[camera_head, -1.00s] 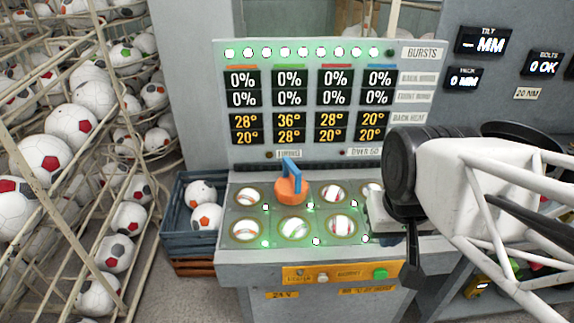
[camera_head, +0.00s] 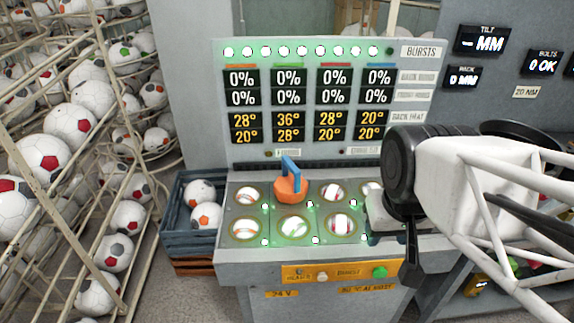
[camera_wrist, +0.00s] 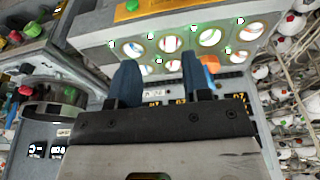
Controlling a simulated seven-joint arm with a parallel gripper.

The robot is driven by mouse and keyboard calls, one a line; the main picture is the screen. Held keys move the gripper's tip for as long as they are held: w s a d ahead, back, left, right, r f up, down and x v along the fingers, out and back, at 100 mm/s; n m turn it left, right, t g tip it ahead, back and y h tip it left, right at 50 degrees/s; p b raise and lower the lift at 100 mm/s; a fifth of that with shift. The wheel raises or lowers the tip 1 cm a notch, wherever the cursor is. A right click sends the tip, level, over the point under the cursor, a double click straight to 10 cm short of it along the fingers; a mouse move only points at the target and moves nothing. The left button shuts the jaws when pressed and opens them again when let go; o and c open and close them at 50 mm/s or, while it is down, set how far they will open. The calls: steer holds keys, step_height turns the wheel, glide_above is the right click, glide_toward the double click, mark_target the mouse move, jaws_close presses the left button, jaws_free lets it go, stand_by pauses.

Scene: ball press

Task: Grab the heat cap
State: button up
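The heat cap (camera_head: 291,188) is an orange cap with a blue upright handle. It stands over a position in the back row of the press's ball tray (camera_head: 226,262), second from left. In the wrist view its orange part (camera_wrist: 210,63) shows just right of the right finger, partly hidden. My gripper (camera_wrist: 159,68) is open, with two blue fingers apart and nothing between them. In the head view my arm is at the right, over the right end of the tray, well apart from the cap.
A display panel (camera_head: 312,48) rises behind the tray. A yellow strip with a green button (camera_head: 380,271) is on the front. A blue crate (camera_head: 181,243) with balls and a ball rack (camera_head: 123,90) stand at the left.

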steer(key=shift+o, duration=0.2)
steer(key=w+f+n+h, duration=0.3)
steer(key=w+n+h, duration=0.2)
steer(key=w+n, duration=0.55)
steer(key=w+f+n+h, duration=0.3)
steer(key=w+n+h, duration=0.4)
steer(key=n, duration=0.7)
steer(key=n+t, duration=1.1)
steer(key=n, duration=1.1)
glide_toward(289, 168)
steer(key=x, duration=0.3)
steer(key=shift+d+r+y, duration=0.2)
steer(key=shift+d+y, duration=0.1)
steer(key=shift+y, duration=0.1)
steer(key=shift+d, duration=0.1)
steer(key=shift+x, duration=1.25)
